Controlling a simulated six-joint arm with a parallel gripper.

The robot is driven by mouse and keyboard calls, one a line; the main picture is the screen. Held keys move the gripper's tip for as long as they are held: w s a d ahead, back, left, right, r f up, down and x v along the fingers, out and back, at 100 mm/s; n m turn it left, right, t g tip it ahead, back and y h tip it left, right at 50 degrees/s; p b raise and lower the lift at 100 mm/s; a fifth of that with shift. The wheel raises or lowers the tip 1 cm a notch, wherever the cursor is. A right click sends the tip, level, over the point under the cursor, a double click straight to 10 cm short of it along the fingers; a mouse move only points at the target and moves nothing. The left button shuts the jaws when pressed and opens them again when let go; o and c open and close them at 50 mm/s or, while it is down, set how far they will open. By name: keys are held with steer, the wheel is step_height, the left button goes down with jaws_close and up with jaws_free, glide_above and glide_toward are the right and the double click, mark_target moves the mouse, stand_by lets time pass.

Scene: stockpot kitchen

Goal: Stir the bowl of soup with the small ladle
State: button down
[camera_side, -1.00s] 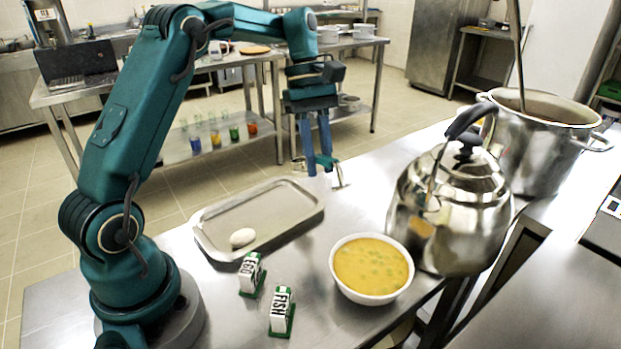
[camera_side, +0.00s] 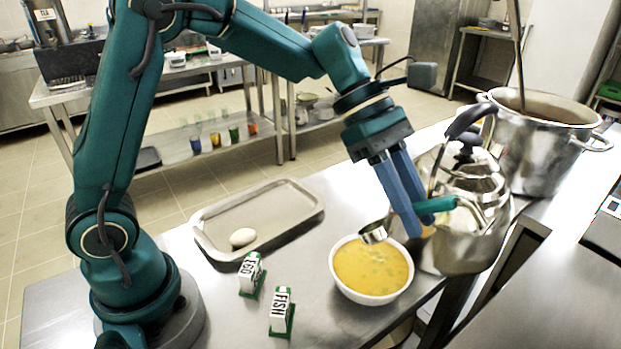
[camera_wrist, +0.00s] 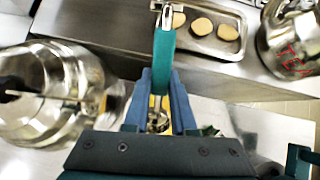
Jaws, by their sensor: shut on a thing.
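The small ladle has a teal handle (camera_side: 436,205) and a small steel cup (camera_side: 375,233). My gripper (camera_side: 410,222) is shut on the ladle's handle, which lies roughly level. The ladle's cup is over the far rim area of the white bowl of soup (camera_side: 370,292) and looks to be above the soup. The soup is yellow with green bits. In the wrist view the ladle's handle (camera_wrist: 164,55) runs between the fingers of my gripper (camera_wrist: 160,78). The bowl is mostly hidden there.
A large steel kettle (camera_side: 468,245) stands close behind and right of the bowl, near my gripper. A stockpot (camera_side: 535,150) is farther back. A tray (camera_side: 290,233) with an egg-like object (camera_side: 243,238) and two label stands, EGG (camera_side: 250,272) and FISH (camera_side: 281,312), are left.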

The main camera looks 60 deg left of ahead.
steer(key=shift+f, duration=0.15)
steer(key=shift+f, duration=3.95)
steer(key=shift+s, duration=0.1)
